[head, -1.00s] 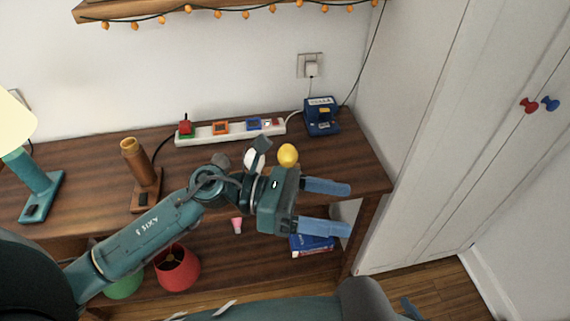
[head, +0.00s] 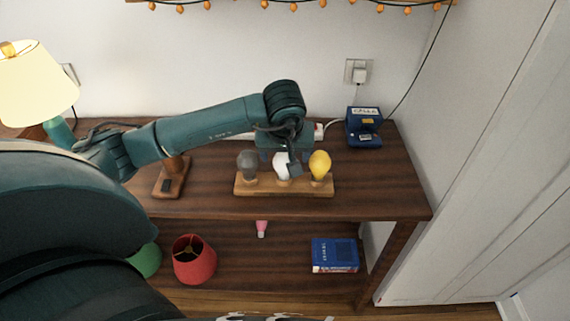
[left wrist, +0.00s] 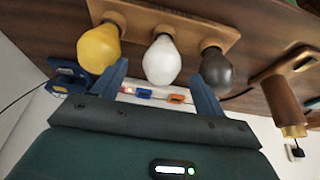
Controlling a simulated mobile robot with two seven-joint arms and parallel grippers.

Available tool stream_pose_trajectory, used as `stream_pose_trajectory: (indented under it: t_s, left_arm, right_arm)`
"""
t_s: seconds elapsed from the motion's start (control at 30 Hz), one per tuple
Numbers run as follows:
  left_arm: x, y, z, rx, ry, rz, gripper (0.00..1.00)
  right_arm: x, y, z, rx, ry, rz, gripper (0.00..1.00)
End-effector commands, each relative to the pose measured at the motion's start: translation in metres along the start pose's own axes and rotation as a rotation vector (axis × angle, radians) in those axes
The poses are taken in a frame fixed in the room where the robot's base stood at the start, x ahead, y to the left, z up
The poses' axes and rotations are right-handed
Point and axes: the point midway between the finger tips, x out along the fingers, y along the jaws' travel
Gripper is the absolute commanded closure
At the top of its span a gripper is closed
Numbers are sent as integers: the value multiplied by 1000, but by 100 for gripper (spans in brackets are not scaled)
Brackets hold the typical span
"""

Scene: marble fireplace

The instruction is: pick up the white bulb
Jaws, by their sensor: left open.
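The white bulb (head: 281,164) stands in the middle of a wooden holder (head: 290,191) on the table, between a dark grey bulb (head: 247,163) and a yellow bulb (head: 320,164). In the left wrist view the white bulb (left wrist: 162,60) shows between the two blue fingers of my open left gripper (left wrist: 160,76), with a gap on each side. In the head view my left gripper (head: 284,158) is at the bulbs, pointing down, and its wrist partly covers the white bulb. My right gripper is not in view.
A blue box (head: 364,128) stands behind on the right, and a power strip (head: 318,131) is partly hidden behind my arm. A brown lamp base (head: 171,178) stands left of the holder. A red shade (head: 194,260) and blue book (head: 335,255) lie on the lower shelf.

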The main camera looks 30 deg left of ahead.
Motion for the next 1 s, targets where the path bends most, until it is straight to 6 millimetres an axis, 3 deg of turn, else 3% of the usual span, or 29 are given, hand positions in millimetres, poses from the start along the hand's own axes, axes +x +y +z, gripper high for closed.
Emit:
stream_pose_trajectory:
  t_s: [0.23,0.53,0.83,1.0]
  left_arm:
    - [19,-1,0,-1,-3,-1,28]
    - [60,-3,-1,-1,-2,1,28]
    - [64,-3,-2,0,0,1,29]
    - [63,-3,-2,-1,0,1,43]
  right_arm:
    - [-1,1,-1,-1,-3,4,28]
    - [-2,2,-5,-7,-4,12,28]
    - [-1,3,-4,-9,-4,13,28]
    - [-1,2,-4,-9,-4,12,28]
